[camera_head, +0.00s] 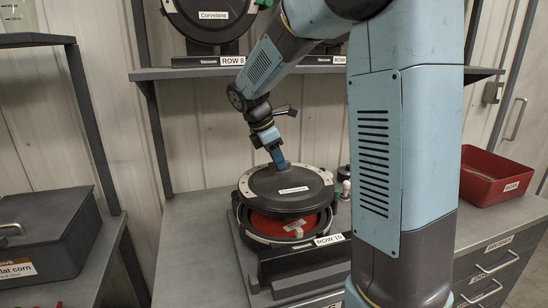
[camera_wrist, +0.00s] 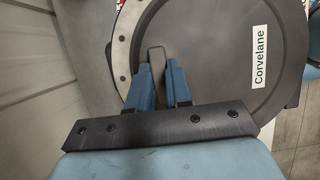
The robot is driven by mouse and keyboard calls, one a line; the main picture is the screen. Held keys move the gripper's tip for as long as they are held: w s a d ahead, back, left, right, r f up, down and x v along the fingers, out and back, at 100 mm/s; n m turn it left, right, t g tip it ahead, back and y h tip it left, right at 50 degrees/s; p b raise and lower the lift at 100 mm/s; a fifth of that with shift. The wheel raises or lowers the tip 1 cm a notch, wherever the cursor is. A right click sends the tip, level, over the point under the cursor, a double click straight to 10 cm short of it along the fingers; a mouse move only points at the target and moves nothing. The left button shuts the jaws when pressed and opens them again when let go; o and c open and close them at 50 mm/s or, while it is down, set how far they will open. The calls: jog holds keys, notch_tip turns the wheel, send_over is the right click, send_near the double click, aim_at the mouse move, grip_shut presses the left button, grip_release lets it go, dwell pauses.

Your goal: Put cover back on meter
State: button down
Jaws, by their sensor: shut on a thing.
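A gap at the front shows the meter's red disc (camera_head: 276,225), so the cover looks raised or tilted there. My gripper (camera_head: 279,164) comes down from above and is shut on the cover's upright tab. In the wrist view the blue fingers of my gripper (camera_wrist: 164,82) pinch the grey tab, with the cover (camera_wrist: 212,50) beyond them. Whether the cover touches the meter's rear rim cannot be told.
A shelf (camera_head: 190,73) above the bench holds other meters, including ROW 8 (camera_head: 211,22). A red bin (camera_head: 494,176) stands at the right and a dark case (camera_head: 45,240) at the left. The bench (camera_head: 190,235) is bare left of the meter.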

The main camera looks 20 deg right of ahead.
aim_at(276, 170)
jog(key=shift+a+f, duration=0.3)
jog(key=shift+f, duration=1.9)
jog(key=shift+s+d, duration=0.1)
jog(key=shift+f, duration=1)
dwell(1.8)
jog(key=c, duration=1)
grip_release()
jog(key=shift+c, duration=0.3)
